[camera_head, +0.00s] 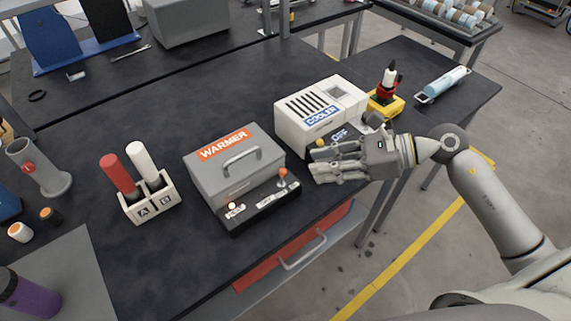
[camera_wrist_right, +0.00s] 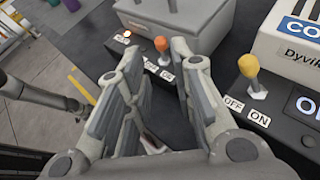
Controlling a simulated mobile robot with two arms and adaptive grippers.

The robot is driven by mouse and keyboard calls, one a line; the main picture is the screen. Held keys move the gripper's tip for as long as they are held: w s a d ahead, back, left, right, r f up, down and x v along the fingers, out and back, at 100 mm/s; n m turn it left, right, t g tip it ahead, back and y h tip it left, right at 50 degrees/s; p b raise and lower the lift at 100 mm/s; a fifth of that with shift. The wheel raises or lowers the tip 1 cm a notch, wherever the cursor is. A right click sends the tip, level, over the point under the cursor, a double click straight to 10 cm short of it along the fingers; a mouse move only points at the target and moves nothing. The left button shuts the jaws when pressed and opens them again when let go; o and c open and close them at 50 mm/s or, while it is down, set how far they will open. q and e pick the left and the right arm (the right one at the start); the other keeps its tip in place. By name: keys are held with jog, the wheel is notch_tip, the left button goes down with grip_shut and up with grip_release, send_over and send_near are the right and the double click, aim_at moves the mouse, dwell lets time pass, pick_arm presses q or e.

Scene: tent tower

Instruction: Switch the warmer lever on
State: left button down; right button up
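The warmer (camera_head: 225,172) is a grey box with an orange WARMER label and a top handle. Its lever (camera_head: 283,177) has an orange knob and stands at the right end of the dark front panel. In the right wrist view the lever (camera_wrist_right: 161,46) shows just beyond the fingertips, behind OFF and ON labels; which side it leans to is hard to tell. My right gripper (camera_head: 318,166) is right of the lever, apart from it, in front of the cooler. In the wrist view its fingers (camera_wrist_right: 158,48) are parted with nothing between them. My left gripper is out of view.
The white cooler (camera_head: 345,100) with a yellow-knobbed lever (camera_wrist_right: 248,67) is close beside my right gripper. A small lamp (camera_head: 232,206) glows on the warmer panel. A holder (camera_head: 150,200) with red and white cylinders stands left. The table is clear behind the warmer.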

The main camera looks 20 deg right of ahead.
aim_at(282, 177)
jog(key=p+x, duration=0.2)
jog(key=x, duration=0.5)
jog(key=shift+r, duration=0.15)
jog(key=shift+w+a+f, duration=0.25)
jog(key=shift+a+f, duration=0.05)
jog(key=shift+a, duration=0.15)
